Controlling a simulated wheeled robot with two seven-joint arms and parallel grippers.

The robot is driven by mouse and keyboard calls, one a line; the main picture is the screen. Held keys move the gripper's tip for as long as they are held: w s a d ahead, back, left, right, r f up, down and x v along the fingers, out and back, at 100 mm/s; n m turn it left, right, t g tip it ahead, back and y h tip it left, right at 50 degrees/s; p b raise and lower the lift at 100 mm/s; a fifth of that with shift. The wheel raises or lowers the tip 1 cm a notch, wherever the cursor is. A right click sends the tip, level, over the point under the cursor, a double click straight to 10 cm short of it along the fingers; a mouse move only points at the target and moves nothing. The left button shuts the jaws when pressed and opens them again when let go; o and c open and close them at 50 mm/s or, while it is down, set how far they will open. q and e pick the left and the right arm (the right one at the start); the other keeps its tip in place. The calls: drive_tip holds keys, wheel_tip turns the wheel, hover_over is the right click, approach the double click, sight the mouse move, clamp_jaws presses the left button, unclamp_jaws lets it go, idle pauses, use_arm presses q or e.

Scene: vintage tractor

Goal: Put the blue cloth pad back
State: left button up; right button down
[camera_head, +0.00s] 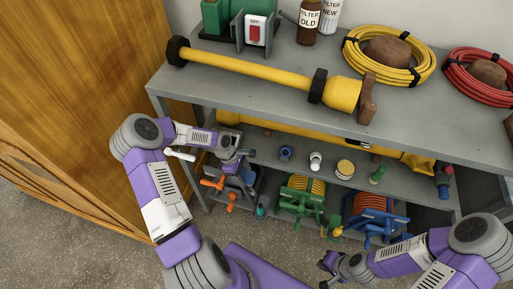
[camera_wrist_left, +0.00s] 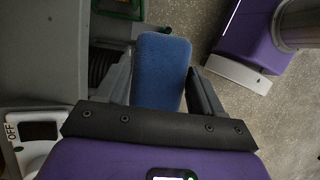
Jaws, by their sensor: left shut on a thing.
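The blue cloth pad (camera_wrist_left: 162,68) is upright between the two dark fingers of my left gripper in the left wrist view. My left gripper (camera_head: 240,163) is shut on it. In the head view the gripper is at the left end of the shelf unit, beside the lower shelves. A small blue patch just below the gripper may be the pad, but it is mostly hidden there. My right gripper (camera_head: 332,268) is low in front of the shelves, away from the pad, and too small to read its jaws.
The grey shelf unit (camera_head: 285,82) holds a yellow shaft (camera_head: 250,70), a yellow coil (camera_head: 432,60) and a red coil (camera_head: 460,86) on top. Below stand small bottles, a green reel (camera_head: 302,187) and a blue reel (camera_head: 375,215). A wooden cabinet (camera_head: 75,70) stands close on the left.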

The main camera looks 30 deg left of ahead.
use_arm(q)
drive_tip(key=w+a+b, duration=0.1)
drive_tip(key=w, duration=0.3)
drive_tip(key=w+a+b, duration=0.1)
drive_tip(key=w, duration=0.4)
drive_tip(key=w+a+b, duration=0.1)
drive_tip(key=w, duration=0.3)
drive_tip(key=shift+w+a+f, duration=0.1)
drive_tip(key=shift+w, duration=0.25)
drive_tip(key=shift+w+a+b, duration=0.15)
drive_tip(key=shift+w+b, duration=0.15)
drive_tip(key=shift+w, duration=0.25)
drive_tip(key=shift+w+a+b, duration=0.2)
drive_tip(key=shift+w+b, duration=0.2)
drive_tip(key=shift+w, duration=0.55)
wheel_tip(320, 180, down, 2)
drive_tip(key=shift+s+f+b, duration=0.1)
drive_tip(key=shift+b, duration=0.4)
drive_tip(key=shift+f, duration=0.4)
drive_tip(key=o, duration=1.2)
